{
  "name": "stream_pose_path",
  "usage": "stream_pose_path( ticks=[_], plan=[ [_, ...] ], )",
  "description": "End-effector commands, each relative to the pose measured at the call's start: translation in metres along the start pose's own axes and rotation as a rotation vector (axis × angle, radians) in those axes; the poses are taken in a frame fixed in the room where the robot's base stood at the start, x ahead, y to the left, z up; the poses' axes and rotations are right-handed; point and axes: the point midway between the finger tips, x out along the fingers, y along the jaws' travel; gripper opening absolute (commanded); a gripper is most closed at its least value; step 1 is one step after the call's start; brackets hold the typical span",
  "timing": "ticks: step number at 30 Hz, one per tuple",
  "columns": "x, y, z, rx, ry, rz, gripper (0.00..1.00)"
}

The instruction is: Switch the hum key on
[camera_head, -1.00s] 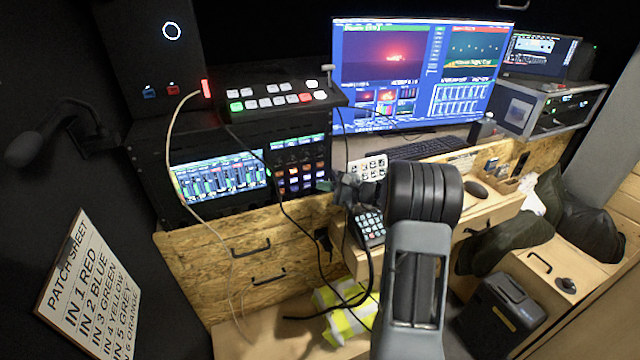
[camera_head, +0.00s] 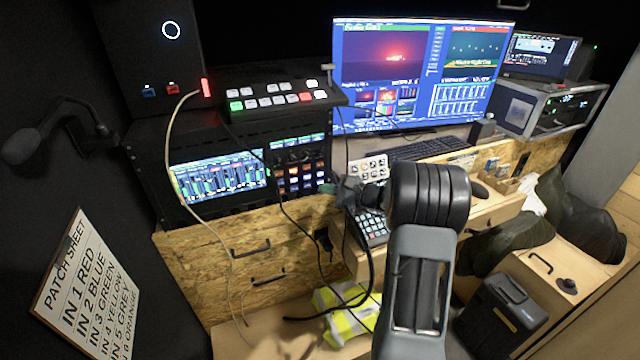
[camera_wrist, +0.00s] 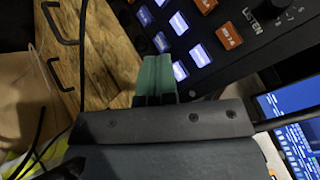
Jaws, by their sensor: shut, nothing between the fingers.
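The key panel (camera_head: 300,168) is a dark rack unit with rows of small lit keys, left of the monitor in the head view. In the wrist view its blue-white keys (camera_wrist: 199,55) and orange keys (camera_wrist: 229,36) show close up, beside a knob marked LISTEN. I cannot read which one is the hum key. My gripper (camera_wrist: 156,72) has its two green fingers pressed together and empty. Its tips are beside the lower lit keys in the wrist view; I cannot tell whether they touch. In the head view my gripper (camera_head: 340,187) is at the panel's lower right edge.
A pale cable (camera_head: 170,130) and black cables hang in front of the rack. A small keypad (camera_head: 369,228) lies under my wrist. A white button pad (camera_head: 370,168) stands just right of the panel. Wooden drawers (camera_head: 250,262) with black handles are below.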

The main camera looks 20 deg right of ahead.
Motion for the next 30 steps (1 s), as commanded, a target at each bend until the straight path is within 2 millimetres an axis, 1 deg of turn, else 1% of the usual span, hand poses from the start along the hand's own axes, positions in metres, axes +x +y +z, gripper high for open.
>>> stream_pose_path(
  ticks=[5,15,21,30],
  plan=[
    [-0.002,0.001,0.001,0.000,0.000,0.000,0.00],
    [-0.024,0.017,0.017,0.000,0.001,-0.001,0.00],
    [-0.033,0.024,0.024,0.000,0.000,0.000,0.00],
    [-0.035,0.025,0.026,0.000,-0.001,0.000,0.00]
  ],
)
